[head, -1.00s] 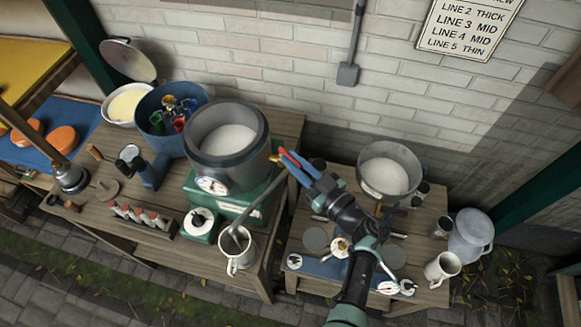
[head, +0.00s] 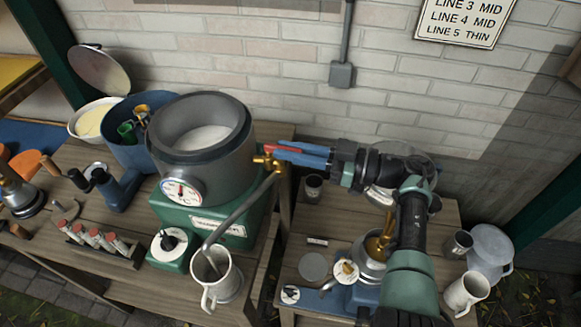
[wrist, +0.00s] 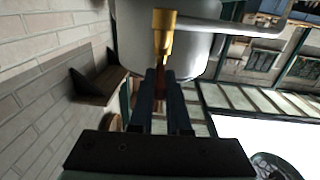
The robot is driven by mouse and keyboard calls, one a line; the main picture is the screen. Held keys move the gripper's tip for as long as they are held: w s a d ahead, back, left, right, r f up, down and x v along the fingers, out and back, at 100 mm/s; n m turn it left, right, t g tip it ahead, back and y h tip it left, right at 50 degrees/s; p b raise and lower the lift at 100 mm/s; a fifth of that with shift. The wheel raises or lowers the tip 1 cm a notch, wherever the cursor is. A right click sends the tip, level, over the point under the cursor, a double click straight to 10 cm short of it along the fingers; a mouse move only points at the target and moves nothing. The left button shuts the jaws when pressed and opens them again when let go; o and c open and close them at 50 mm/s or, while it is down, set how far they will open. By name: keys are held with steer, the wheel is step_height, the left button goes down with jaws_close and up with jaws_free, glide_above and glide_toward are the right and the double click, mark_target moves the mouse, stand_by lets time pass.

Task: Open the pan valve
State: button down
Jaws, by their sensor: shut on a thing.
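The big grey pan (head: 238,135) of white liquid sits on a green base. Its brass pan valve (head: 267,161) is on the pan's right side, with a red handle (head: 283,148). A grey spout pipe (head: 245,212) runs from the valve down into a white mug (head: 226,287). My gripper (head: 287,153) reaches in from the right, its blue fingers shut on the red handle. In the wrist view the brass valve (wrist: 163,35) is just ahead of the fingers (wrist: 160,78), with red showing between them. The fingers hide much of the handle.
A dial gauge (head: 182,192) is on the pan's front. A blue tub (head: 133,155) and several small vials (head: 92,237) stand to the left. My arm covers much of the right table, which holds metal cups (head: 457,245). The brick wall (head: 290,75) is close behind.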

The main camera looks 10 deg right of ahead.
steer(key=shift+w+n+g+b, duration=0.2)
steer(key=shift+n+g+b, duration=0.25)
steer(key=shift+b, duration=0.7)
steer(key=shift+r+g+y+b, duration=0.2)
steer(key=shift+g+y+b, duration=0.1)
steer(key=shift+g+b, duration=0.05)
steer(key=c, duration=0.9)
jaws_free()
steer(key=shift+f, duration=0.1)
